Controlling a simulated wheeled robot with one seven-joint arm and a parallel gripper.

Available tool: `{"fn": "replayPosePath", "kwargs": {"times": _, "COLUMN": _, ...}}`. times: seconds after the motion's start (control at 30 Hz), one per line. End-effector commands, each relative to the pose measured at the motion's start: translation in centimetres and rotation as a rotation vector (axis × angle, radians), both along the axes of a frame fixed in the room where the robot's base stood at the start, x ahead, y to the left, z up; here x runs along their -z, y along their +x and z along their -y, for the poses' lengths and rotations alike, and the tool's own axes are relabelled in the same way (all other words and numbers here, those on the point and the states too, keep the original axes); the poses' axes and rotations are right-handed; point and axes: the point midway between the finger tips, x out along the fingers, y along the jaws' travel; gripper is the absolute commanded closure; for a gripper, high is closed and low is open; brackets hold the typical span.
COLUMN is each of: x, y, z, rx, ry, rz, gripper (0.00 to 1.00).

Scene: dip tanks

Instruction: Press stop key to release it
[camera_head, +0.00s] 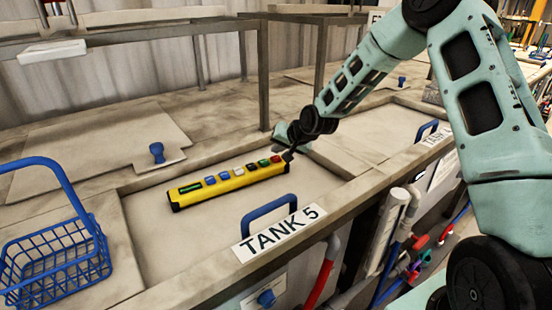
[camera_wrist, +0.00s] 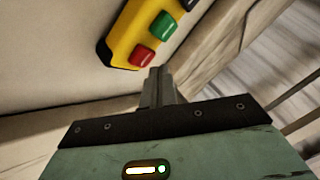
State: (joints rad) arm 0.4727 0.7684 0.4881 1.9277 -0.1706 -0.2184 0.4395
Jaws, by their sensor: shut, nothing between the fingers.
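The yellow control box (camera_head: 228,184) lies on the panel of tank 5, with a row of coloured keys along its top. The red key (camera_head: 276,159), which looks like the stop key, is at its right end. In the wrist view the red key (camera_wrist: 141,56) sits near the box's end, with the green key (camera_wrist: 163,24) beyond it. My gripper (camera_head: 288,156) is at the right end of the box, close to the red key. In the wrist view its shut fingers (camera_wrist: 158,80) point toward the red key. I cannot tell whether they touch it.
A blue handle (camera_head: 270,212) and the TANK 5 label (camera_head: 279,233) are at the front edge. A blue wire basket (camera_head: 55,262) stands at the left. A blue knob (camera_head: 157,152) is behind the box. A metal frame (camera_head: 264,75) rises behind.

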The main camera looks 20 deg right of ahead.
Motion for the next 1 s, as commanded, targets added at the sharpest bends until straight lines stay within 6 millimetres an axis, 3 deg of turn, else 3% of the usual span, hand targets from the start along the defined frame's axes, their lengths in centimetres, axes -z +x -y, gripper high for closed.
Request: {"fn": "replayPosePath", "kwargs": {"times": 1.0, "x": 1.1, "y": 0.0, "z": 0.0, "rx": 0.000, "ry": 0.000, "rz": 0.000, "gripper": 1.00}}
